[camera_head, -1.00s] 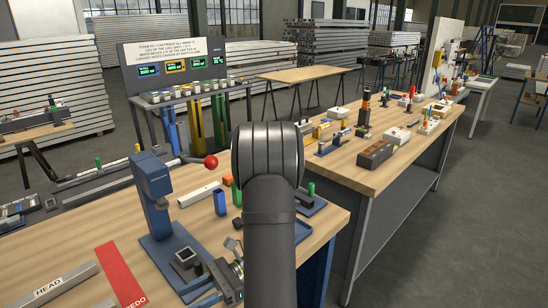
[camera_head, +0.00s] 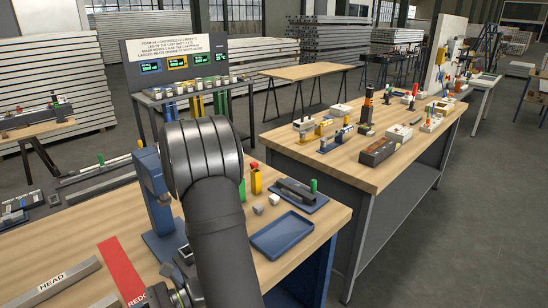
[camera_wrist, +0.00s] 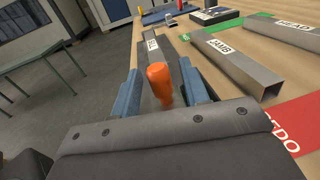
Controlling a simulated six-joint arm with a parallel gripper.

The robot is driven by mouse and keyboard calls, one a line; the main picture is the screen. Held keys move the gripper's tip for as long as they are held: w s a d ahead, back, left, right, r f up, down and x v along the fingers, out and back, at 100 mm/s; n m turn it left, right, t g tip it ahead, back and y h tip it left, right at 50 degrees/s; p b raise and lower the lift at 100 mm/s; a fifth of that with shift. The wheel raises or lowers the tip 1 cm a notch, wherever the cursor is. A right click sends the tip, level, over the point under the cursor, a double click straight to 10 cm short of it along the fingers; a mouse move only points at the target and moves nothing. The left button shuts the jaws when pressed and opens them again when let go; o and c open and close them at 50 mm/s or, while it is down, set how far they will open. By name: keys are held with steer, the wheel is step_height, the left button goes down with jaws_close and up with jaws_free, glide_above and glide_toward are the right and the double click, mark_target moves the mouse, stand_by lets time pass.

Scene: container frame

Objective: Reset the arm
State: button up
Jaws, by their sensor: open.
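My gripper (camera_wrist: 160,92) shows in the wrist view with its two blue fingers apart. An orange rounded knob (camera_wrist: 160,82) appears between the fingers, with a dark strip running behind it. Whether the fingers touch the knob I cannot tell; a gap shows on each side. In the head view, my dark arm stands in front of the workbench (camera_head: 85,225) and hides part of it. The fingers cannot be made out there.
A blue press stand (camera_head: 152,185) is partly behind my arm. A blue tray (camera_head: 282,235) lies empty at the bench's right end. Metal channels, one labelled HEAD (camera_head: 52,281), and a red REDO strip (camera_head: 122,270) lie at the front left. A second bench (camera_head: 350,175) stands behind.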

steer(key=shift+s+x, duration=0.25)
steer(key=shift+x, duration=1.75)
steer(key=shift+o, duration=0.5)
steer(key=shift+w+d, duration=0.1)
steer(key=shift+d, duration=0.05)
steer(key=o, duration=1.1)
steer(key=shift+c, duration=0.2)
steer(key=shift+o, duration=0.7)
steer(key=shift+w+d, duration=0.1)
steer(key=shift+m+t, duration=0.4)
steer(key=shift+t, duration=0.5)
steer(key=v, duration=0.3)
steer(key=w+v, duration=0.1)
steer(key=v, duration=0.3)
steer(key=a+v, duration=0.1)
steer(key=v, duration=0.3)
steer(key=shift+w+f, duration=0.1)
steer(key=shift+w, duration=0.15)
steer(key=shift+m+t, duration=0.5)
steer(key=shift+t, duration=0.4)
steer(key=v, duration=0.4)
steer(key=f+v, duration=0.1)
steer(key=v, duration=0.3)
steer(key=f+v, duration=0.1)
steer(key=v, duration=0.2)
steer(key=shift+s+d+r, duration=0.2)
steer(key=shift+d, duration=1)
steer(key=x, duration=1)
steer(key=shift+d+f, duration=0.1)
steer(key=shift+f, duration=0.1)
